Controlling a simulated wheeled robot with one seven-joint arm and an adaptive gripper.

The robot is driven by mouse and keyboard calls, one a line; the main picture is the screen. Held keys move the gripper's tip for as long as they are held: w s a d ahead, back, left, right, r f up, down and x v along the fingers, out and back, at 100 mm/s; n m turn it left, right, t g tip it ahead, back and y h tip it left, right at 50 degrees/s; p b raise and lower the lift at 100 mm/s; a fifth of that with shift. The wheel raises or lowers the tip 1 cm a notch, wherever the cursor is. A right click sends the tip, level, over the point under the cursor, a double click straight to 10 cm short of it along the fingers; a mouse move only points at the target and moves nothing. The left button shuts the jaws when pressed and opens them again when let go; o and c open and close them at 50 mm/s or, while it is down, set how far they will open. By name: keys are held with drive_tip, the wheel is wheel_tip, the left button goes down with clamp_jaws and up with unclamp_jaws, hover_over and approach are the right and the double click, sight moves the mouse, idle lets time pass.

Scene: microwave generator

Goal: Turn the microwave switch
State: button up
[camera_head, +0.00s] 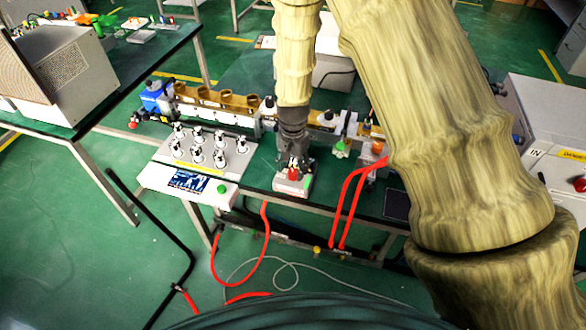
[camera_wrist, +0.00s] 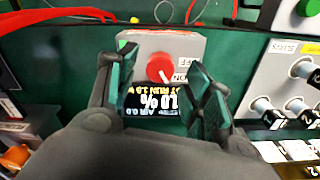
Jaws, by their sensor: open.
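The microwave switch is a red round knob (camera_wrist: 160,67) with a white pointer mark, on a grey box (camera_wrist: 190,42) with a lit display (camera_wrist: 150,103). In the head view the red knob (camera_head: 293,174) shows just under my gripper (camera_head: 293,160), and the box (camera_head: 288,188) sits on the green bench. In the wrist view my gripper (camera_wrist: 159,72) is open, with one finger on each side of the knob. Gaps show between the fingers and the knob. My fingers cover parts of the box and display.
A panel with several black-and-white knobs (camera_head: 212,148) stands left of the box. A brass waveguide run (camera_head: 220,102) lies behind. Red tubes (camera_head: 345,205) rise at the right. A grey cabinet (camera_head: 545,125) stands at the far right. The bench's front edge is close to the box.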

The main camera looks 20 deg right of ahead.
drive_tip(key=shift+f, duration=1.2)
drive_tip(key=c, duration=1)
